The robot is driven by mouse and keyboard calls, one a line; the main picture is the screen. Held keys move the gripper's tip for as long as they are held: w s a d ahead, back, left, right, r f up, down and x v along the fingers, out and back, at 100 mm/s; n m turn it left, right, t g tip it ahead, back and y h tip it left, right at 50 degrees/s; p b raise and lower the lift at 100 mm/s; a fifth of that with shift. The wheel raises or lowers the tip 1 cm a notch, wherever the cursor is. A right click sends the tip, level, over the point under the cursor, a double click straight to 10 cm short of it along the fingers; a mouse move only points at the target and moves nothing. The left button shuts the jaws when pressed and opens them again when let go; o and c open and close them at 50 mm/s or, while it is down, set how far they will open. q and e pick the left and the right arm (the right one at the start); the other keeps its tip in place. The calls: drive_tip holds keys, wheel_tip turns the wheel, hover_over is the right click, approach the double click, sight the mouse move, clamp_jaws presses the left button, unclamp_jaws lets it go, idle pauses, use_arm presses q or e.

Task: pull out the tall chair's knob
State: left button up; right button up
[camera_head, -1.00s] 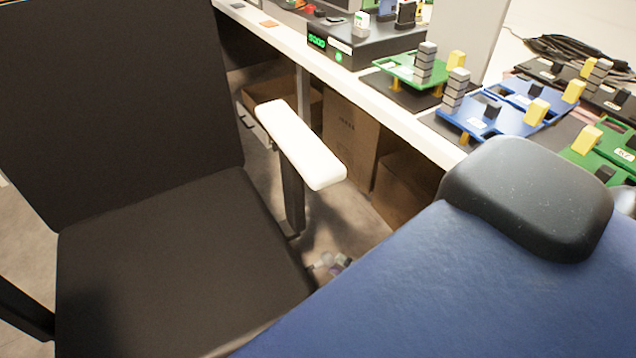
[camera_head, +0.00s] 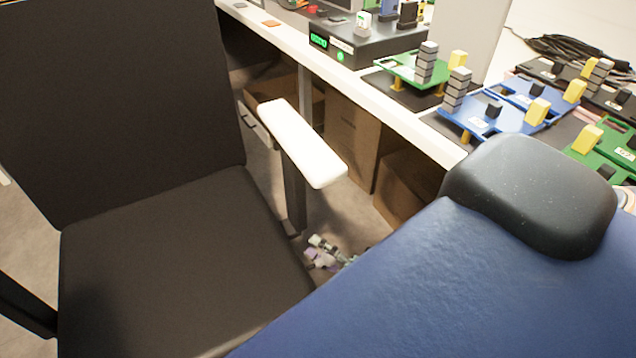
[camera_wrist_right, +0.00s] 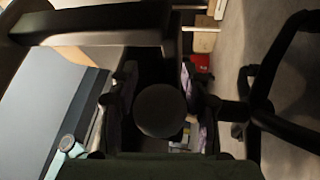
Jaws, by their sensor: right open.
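A dark round knob end (camera_wrist_right: 160,110) faces the camera in the right wrist view. My right gripper (camera_wrist_right: 158,84) is open, with one finger on each side of the knob; I cannot tell whether they touch it. In the head view my right gripper (camera_head: 322,254) shows low beside the black chair's seat, partly hidden by a blue padded surface. The black chair (camera_head: 170,265) has a tall back and a white-topped armrest (camera_head: 303,143). The knob is hidden in the head view. My left gripper is not in view.
The blue padded surface (camera_head: 470,290) with a black pad (camera_head: 530,195) fills the lower right. A white workbench (camera_head: 425,137) with circuit boards (camera_head: 490,112) runs behind. Cardboard boxes (camera_head: 350,135) stand under it. Dark bars (camera_wrist_right: 270,85) lie to the right in the wrist view.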

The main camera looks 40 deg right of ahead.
drive_tip(key=shift+c, duration=0.4)
clamp_jaws()
